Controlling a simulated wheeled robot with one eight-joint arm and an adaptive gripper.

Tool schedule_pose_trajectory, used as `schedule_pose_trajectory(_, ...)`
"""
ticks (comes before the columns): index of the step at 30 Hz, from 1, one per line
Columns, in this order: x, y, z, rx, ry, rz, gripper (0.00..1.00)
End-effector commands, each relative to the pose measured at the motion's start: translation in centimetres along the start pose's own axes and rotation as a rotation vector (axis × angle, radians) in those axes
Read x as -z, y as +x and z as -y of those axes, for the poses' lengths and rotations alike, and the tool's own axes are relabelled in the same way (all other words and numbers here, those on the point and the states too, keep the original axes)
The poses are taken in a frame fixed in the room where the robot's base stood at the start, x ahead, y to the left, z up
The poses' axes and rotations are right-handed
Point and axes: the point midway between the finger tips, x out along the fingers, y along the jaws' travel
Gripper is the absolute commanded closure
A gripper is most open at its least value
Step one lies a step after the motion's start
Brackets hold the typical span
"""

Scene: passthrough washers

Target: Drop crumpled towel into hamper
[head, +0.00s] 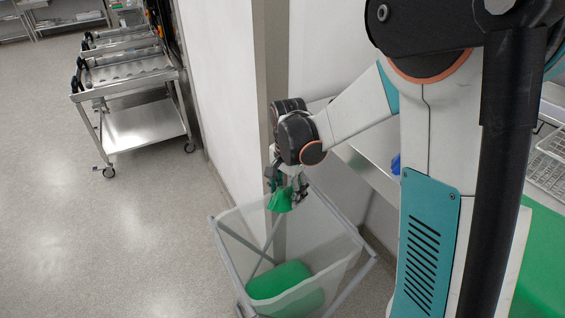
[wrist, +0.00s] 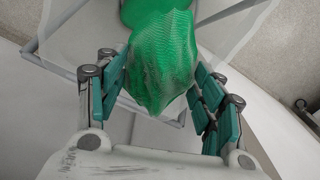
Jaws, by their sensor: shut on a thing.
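The crumpled green towel (head: 281,200) hangs from my gripper (head: 287,183) in the head view. In the wrist view the towel (wrist: 160,62) lies between the two teal-padded fingers of my gripper (wrist: 160,90). My gripper is shut on it and points down. The hamper (head: 330,235) is a pale, see-through bag on a grey frame, directly below the gripper and towel. The towel appears over the hamper's opening, near its back rim. A green thing (head: 279,281) shows low in the hamper; part of it also shows at the top of the wrist view (wrist: 148,8).
A white wall with a grey corner post (head: 271,60) stands right behind the hamper. A metal shelf (head: 372,160) with a blue item (head: 395,164) is to the right. Metal carts (head: 140,85) stand at the upper left. The floor (head: 90,240) left of the hamper is clear.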

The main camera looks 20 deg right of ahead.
Motion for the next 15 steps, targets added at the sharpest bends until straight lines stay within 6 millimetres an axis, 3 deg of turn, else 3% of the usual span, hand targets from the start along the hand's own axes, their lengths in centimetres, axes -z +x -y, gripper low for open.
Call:
schedule_pose_trajectory(1,-0.4,1.2,-0.8,0.0,0.069,0.0,0.64)
schedule_pose_trajectory(6,-1.5,3.8,-2.8,0.0,0.263,0.0,0.64)
schedule_pose_trajectory(15,-2.1,5.4,-3.9,0.0,0.375,0.0,0.64)
